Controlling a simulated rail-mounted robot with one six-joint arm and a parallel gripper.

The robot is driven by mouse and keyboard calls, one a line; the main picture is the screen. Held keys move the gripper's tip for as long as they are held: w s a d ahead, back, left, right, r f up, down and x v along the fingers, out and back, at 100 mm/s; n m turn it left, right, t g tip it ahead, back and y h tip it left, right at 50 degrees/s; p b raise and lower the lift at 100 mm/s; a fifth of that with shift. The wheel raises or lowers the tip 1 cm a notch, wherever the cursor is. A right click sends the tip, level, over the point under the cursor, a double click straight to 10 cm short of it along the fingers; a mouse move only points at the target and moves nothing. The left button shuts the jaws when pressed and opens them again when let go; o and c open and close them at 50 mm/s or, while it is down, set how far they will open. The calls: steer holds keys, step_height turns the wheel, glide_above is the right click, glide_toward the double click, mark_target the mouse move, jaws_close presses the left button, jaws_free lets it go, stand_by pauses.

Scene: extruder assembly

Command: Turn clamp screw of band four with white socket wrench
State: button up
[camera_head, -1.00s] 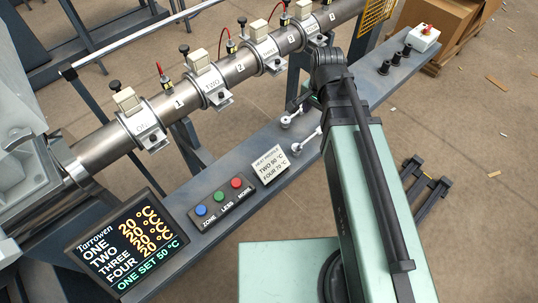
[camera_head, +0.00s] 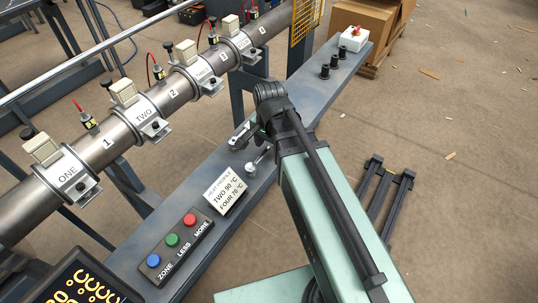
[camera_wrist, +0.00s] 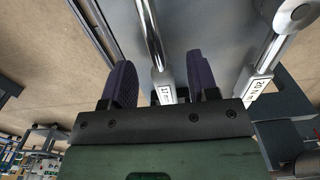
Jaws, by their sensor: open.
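Two socket wrenches lie on the grey bench rail in the head view: one at the left (camera_head: 240,137), partly behind my wrist, and one with a pale head (camera_head: 251,168) nearer. In the wrist view one shiny shaft (camera_wrist: 152,38) with a white label runs between my open fingers (camera_wrist: 158,72), with a gap on each side. A second labelled shaft (camera_wrist: 265,65) with a pale round head lies to the right. I cannot tell which wrench is the white one. Band four (camera_head: 237,47) is the farthest clamp band on the steel barrel; its screw is too small to make out.
Bands one (camera_head: 66,176), two (camera_head: 140,110) and three (camera_head: 201,71) line the barrel. A button box (camera_head: 175,245), heat profile card (camera_head: 226,189), black pegs (camera_head: 325,71) and red-knobbed white box (camera_head: 353,38) stand on the bench. The display (camera_head: 82,284) is at lower left.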

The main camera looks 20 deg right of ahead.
mark_target(269, 145)
step_height(269, 145, down, 2)
steer(key=shift+f+b, duration=0.1)
steer(key=shift+b, duration=0.25)
steer(key=shift+r, duration=0.25)
jaws_close()
steer(key=shift+r+p, duration=0.1)
steer(key=shift+p, duration=0.3)
step_height(269, 145, up, 20)
steer(key=p, duration=1.9)
steer(key=shift+p, duration=0.35)
